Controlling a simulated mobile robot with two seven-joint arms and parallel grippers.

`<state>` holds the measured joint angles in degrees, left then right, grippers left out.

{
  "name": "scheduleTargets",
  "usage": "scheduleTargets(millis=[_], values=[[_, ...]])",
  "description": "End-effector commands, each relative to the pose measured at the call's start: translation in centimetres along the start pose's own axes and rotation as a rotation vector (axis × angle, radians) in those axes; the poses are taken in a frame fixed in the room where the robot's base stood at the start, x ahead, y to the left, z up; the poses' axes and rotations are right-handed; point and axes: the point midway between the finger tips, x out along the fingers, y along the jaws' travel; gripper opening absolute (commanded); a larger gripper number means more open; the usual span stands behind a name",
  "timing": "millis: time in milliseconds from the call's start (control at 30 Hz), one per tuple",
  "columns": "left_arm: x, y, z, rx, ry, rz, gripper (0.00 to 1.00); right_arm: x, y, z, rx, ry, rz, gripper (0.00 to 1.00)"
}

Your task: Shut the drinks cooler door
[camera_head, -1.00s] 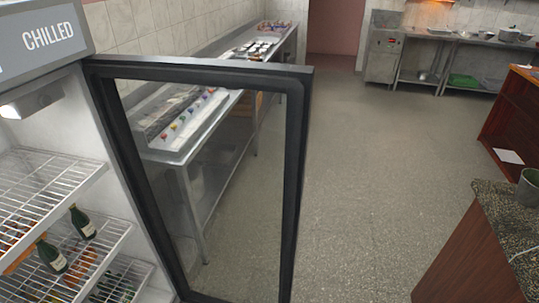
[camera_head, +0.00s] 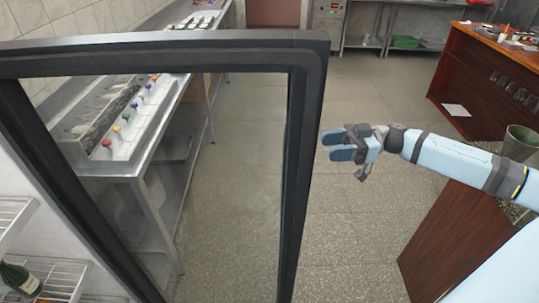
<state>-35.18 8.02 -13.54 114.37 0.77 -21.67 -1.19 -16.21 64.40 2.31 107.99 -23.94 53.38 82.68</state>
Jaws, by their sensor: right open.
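The drinks cooler door (camera_head: 306,150) stands open in the middle and left of the head view, a dark frame around a clear pane. Part of the cooler's inside shows at the lower left, with wire shelves (camera_head: 55,272) and a green bottle (camera_head: 20,278). My right gripper (camera_head: 332,147) is open and empty, just right of the door's free edge, its fingers pointing left at the frame. A small gap shows between them in the picture; how far apart they are in depth I cannot tell. My left gripper is not in view.
A steel counter (camera_head: 150,160) with a tray of coloured items runs behind the door pane. A wooden counter (camera_head: 455,235) with a green pot (camera_head: 519,141) stands at the right, below my arm. A second wooden unit (camera_head: 480,80) is farther back. The floor between is clear.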

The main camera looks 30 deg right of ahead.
Motion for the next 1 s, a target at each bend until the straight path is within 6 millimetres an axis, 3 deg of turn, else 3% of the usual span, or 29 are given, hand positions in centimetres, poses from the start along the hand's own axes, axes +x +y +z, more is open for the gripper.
scheduleTargets(millis=[167, 633, 800, 1000], values=[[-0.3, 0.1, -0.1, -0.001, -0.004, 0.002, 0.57, 2.1, 0.0, -0.3, -0.002, 0.005, -0.001, 0.48], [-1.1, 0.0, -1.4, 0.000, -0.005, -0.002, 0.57, 11.2, 0.0, -0.3, 0.000, 0.007, 0.000, 0.48], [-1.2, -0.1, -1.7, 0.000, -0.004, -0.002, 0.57, 12.9, 0.0, -0.2, 0.001, 0.004, 0.002, 0.48], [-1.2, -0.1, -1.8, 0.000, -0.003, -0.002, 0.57, 13.5, 0.0, -0.1, 0.000, 0.002, 0.002, 0.48]])
